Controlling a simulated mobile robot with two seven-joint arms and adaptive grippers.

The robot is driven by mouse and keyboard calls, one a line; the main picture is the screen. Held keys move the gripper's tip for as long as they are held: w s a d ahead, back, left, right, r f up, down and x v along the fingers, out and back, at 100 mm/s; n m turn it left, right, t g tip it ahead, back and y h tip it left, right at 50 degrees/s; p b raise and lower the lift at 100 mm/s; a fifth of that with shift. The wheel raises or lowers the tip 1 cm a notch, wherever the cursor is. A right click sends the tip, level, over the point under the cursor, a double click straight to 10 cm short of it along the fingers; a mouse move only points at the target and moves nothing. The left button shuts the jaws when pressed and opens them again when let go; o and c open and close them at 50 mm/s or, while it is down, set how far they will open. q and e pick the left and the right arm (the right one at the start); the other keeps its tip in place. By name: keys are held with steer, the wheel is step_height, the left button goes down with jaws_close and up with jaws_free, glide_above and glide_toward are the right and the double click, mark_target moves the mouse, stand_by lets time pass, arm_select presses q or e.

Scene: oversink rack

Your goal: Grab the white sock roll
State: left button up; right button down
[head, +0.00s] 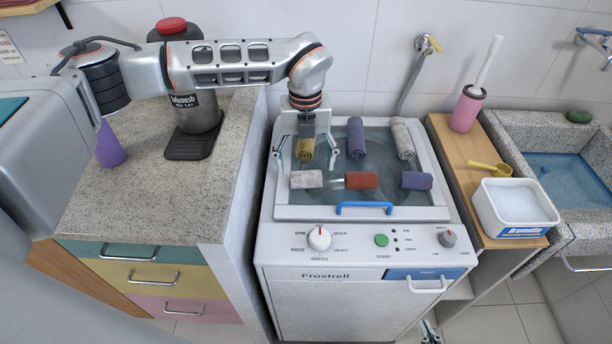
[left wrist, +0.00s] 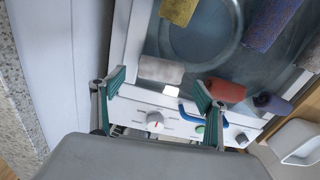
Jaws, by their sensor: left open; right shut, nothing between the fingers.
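A pale, whitish roll (head: 306,179) lies at the front left of the washer's recessed lid; it also shows in the left wrist view (left wrist: 160,70). My left gripper (head: 308,164) is open above the front left roll, pointing down. In the left wrist view its fingers (left wrist: 158,86) are apart, with the roll beyond the gap, not gripped. A yellow roll (head: 305,150) lies just behind, partly hidden by the gripper. My right gripper (head: 430,332) is shut and empty, low at the bottom edge, mostly cut off.
A red roll (head: 361,180), a purple roll (head: 416,180) and another purple roll (head: 356,137) share the recess. A blue handle (head: 364,207) is at its front rim. A wooden shelf (head: 462,155) with a white tub (head: 513,205) is at the right; a stone counter (head: 140,190) is at the left.

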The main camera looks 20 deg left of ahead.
mark_target(306, 172)
arm_select(q)
step_height(306, 172, down, 4)
steer(key=shift+w+f+p, duration=0.1)
steer(key=shift+f+p, duration=0.15)
steer(key=shift+p, duration=0.05)
arm_select(e)
steer(key=shift+w+r, duration=0.45)
steer(key=shift+r, duration=0.4)
arm_select(q)
steer(key=c, duration=1)
arm_select(e)
steer(key=shift+s+f, duration=0.1)
steer(key=shift+f, duration=0.15)
